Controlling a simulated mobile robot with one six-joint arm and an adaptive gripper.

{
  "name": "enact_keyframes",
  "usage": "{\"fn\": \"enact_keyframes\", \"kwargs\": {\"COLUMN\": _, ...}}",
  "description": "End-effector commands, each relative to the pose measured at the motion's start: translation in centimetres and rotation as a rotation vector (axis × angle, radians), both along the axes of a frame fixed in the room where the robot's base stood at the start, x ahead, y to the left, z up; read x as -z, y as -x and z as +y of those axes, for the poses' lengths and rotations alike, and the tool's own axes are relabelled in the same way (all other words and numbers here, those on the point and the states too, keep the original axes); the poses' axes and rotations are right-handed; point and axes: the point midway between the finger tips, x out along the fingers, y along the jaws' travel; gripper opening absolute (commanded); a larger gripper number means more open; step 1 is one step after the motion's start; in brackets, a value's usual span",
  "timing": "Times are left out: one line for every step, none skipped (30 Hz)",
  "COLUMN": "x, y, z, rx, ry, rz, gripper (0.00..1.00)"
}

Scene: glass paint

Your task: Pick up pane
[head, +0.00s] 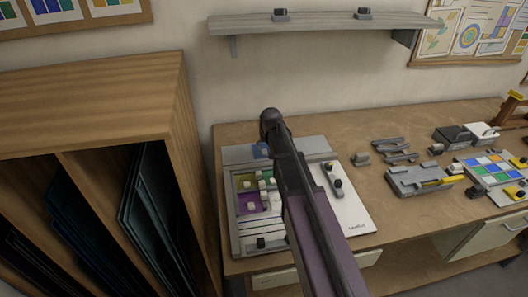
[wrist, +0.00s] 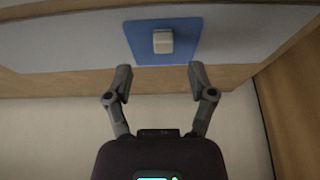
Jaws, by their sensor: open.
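A blue square pane (wrist: 185,52) with a pale block-shaped knob (wrist: 162,41) at its middle lies on a light grey surface in the wrist view. My gripper (wrist: 159,72) is open, its two fingers spread either side of the pane's lower edge in the picture. Nothing is between the fingertips, and the knob is beyond them. In the head view a small part of the blue pane (head: 261,151) shows beside my arm, at the back of a grey board (head: 238,155). My arm hides the gripper there.
The board carries a tray of coloured panes (head: 247,203) with pale knobs. Grey fixtures (head: 420,180) and a multicoloured panel (head: 490,168) stand to the right on the wooden bench (head: 375,220). A wooden rack (head: 90,110) stands left; a shelf (head: 325,24) hangs above.

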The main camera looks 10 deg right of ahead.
Motion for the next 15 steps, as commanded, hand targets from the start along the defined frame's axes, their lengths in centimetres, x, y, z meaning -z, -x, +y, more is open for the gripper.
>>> {"fn": "enact_keyframes", "kwargs": {"x": 0.1, "y": 0.0, "z": 0.0, "rx": 0.000, "ry": 0.000, "rz": 0.000, "gripper": 0.71}}
{"fn": "enact_keyframes", "kwargs": {"x": 0.2, "y": -0.1, "z": 0.0, "rx": 0.000, "ry": 0.000, "rz": 0.000, "gripper": 0.71}}
{"fn": "enact_keyframes", "kwargs": {"x": 0.3, "y": -0.1, "z": 0.0, "rx": 0.000, "ry": 0.000, "rz": 0.000, "gripper": 0.71}}
{"fn": "enact_keyframes", "kwargs": {"x": 0.4, "y": -0.2, "z": 0.0, "rx": 0.000, "ry": 0.000, "rz": 0.000, "gripper": 0.71}}
{"fn": "enact_keyframes", "kwargs": {"x": 0.6, "y": -0.2, "z": 0.0, "rx": 0.000, "ry": 0.000, "rz": 0.000, "gripper": 0.71}}
{"fn": "enact_keyframes", "kwargs": {"x": 0.8, "y": -0.3, "z": 0.1, "rx": 0.000, "ry": 0.000, "rz": 0.000, "gripper": 0.71}}
{"fn": "enact_keyframes", "kwargs": {"x": 1.0, "y": -0.4, "z": 0.1, "rx": 0.000, "ry": 0.000, "rz": 0.000, "gripper": 0.71}}
{"fn": "enact_keyframes", "kwargs": {"x": 1.2, "y": -0.5, "z": 0.1, "rx": 0.000, "ry": 0.000, "rz": 0.000, "gripper": 0.71}}
{"fn": "enact_keyframes", "kwargs": {"x": 1.5, "y": -0.6, "z": 0.1, "rx": 0.000, "ry": 0.000, "rz": 0.000, "gripper": 0.71}}
{"fn": "enact_keyframes", "kwargs": {"x": 1.8, "y": -0.7, "z": 0.2, "rx": 0.001, "ry": 0.000, "rz": 0.000, "gripper": 0.71}}
{"fn": "enact_keyframes", "kwargs": {"x": 2.0, "y": -0.8, "z": 0.2, "rx": 0.001, "ry": 0.000, "rz": 0.000, "gripper": 0.71}}
{"fn": "enact_keyframes", "kwargs": {"x": 2.3, "y": -0.9, "z": 0.2, "rx": 0.001, "ry": 0.000, "rz": 0.000, "gripper": 0.71}}
{"fn": "enact_keyframes", "kwargs": {"x": 2.6, "y": -1.0, "z": 0.3, "rx": 0.001, "ry": 0.000, "rz": 0.000, "gripper": 0.71}}
{"fn": "enact_keyframes", "kwargs": {"x": 2.8, "y": -1.1, "z": 0.3, "rx": 0.001, "ry": 0.000, "rz": 0.000, "gripper": 0.71}}
{"fn": "enact_keyframes", "kwargs": {"x": 3.1, "y": -1.2, "z": 0.3, "rx": 0.001, "ry": 0.000, "rz": 0.000, "gripper": 0.71}}
